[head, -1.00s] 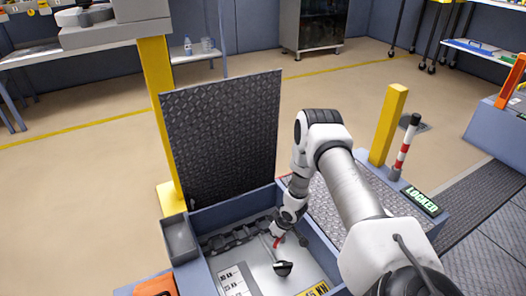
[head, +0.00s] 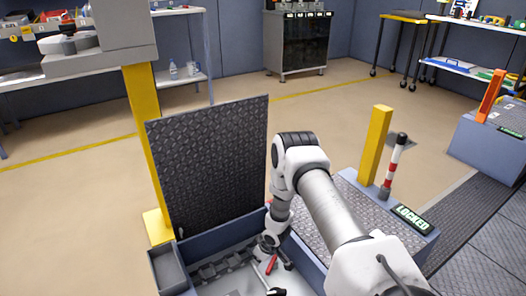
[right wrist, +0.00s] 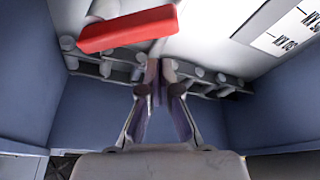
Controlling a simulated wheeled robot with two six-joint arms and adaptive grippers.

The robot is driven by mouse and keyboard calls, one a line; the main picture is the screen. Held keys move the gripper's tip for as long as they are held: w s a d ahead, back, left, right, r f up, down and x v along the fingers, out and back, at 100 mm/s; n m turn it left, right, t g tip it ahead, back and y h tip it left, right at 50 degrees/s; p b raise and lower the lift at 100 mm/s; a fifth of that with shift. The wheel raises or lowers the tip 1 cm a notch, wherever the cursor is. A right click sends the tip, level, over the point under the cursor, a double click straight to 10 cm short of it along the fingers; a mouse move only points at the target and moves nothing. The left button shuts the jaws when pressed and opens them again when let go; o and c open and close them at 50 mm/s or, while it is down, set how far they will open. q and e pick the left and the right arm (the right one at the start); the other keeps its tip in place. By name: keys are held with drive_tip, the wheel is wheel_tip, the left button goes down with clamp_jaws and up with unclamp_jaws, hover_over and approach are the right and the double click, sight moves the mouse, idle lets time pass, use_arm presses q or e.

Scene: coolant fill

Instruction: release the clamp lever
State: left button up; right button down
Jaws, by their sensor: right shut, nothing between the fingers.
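A red-and-white striped lever (head: 394,166) with a black top stands nearly upright on the right side in the head view, beside a green-lettered sign reading LOCKED (head: 411,217). My right gripper (head: 281,256) is well to the left of it, low inside the open blue-walled bin. In the right wrist view the fingers (right wrist: 162,77) are together and empty. A red handle (head: 271,265) lies close by, apart from the fingertips; it also shows in the right wrist view (right wrist: 127,29). My left gripper is not seen.
An upright dark tread-plate lid (head: 205,165) stands behind the bin. A yellow post (head: 375,145) rises just left of the striped lever. A yellow column (head: 144,140) and grey side tray (head: 168,270) flank the bin's left. My right arm crosses the tread-plate deck.

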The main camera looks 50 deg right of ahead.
drive_tip(key=w+p+v, duration=0.1)
drive_tip(key=p+v, duration=0.6)
drive_tip(key=v, duration=0.2)
drive_tip(key=shift+d+r+p, duration=0.2)
drive_tip(key=shift+r+p, duration=0.2)
drive_tip(key=shift+r, duration=0.15)
drive_tip(key=shift+f, duration=0.1)
drive_tip(key=shift+w, duration=0.1)
